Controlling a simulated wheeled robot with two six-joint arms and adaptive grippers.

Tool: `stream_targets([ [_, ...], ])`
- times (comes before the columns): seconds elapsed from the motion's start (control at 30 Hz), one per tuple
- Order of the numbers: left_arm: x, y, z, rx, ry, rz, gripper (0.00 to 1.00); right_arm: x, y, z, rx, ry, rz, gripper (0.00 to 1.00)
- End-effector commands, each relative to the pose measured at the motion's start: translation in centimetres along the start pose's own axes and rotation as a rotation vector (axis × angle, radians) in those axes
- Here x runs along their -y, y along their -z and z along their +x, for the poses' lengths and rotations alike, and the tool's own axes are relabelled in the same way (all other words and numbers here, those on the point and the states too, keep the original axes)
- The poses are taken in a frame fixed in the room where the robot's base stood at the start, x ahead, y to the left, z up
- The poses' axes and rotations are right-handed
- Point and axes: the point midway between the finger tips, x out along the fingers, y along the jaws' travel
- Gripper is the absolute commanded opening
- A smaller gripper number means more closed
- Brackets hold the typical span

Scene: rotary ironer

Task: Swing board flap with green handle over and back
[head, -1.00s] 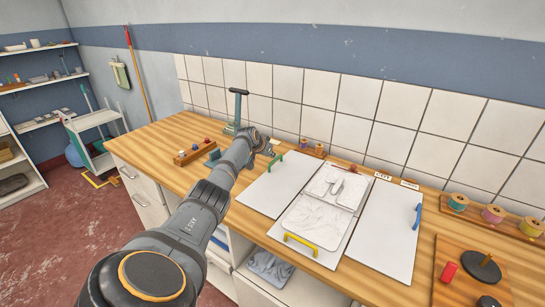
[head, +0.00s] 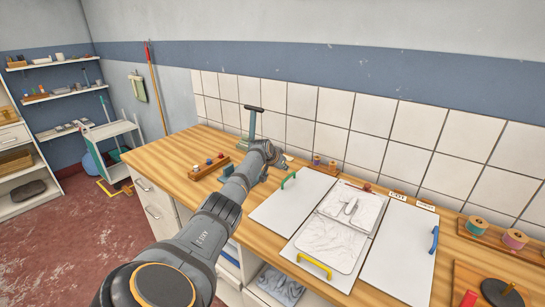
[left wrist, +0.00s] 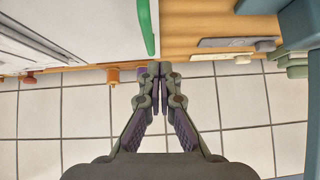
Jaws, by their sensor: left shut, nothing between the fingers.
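The white board flap (head: 290,213) with the green handle (head: 289,180) lies flat on the left side of the board set, on the wooden worktop. In the left wrist view the green handle (left wrist: 147,27) runs along the edge of the white flap (left wrist: 75,30), up and left of my fingertips. My left gripper (left wrist: 158,75) is shut and empty, apart from the handle. In the head view my forearm and wrist hide most of the left gripper, left of the green handle. My right gripper is not in view.
The middle board (head: 333,240) carries moulded white sheets and a yellow handle (head: 314,266). A right flap (head: 395,265) has a blue handle (head: 435,240). A green-based press stand (head: 252,125) and a peg rack (head: 209,167) stand left. Spools (head: 515,239) stand right. A tiled wall backs the worktop.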

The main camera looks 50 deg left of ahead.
Motion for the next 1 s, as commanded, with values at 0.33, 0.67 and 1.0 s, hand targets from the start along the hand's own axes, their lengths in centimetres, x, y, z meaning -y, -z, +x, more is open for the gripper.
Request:
stream_targets([
  [0.33, 1.2, 0.6, -6.7, -0.004, 0.008, 0.008, 0.0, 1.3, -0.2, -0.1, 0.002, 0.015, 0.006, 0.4],
  [0.67, 1.5, 0.7, -10.4, -0.004, 0.002, 0.002, 0.0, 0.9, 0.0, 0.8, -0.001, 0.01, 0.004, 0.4],
  [1.0, 1.5, 0.8, -10.6, -0.005, 0.0, 0.0, 0.0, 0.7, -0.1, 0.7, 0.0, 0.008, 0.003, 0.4],
])
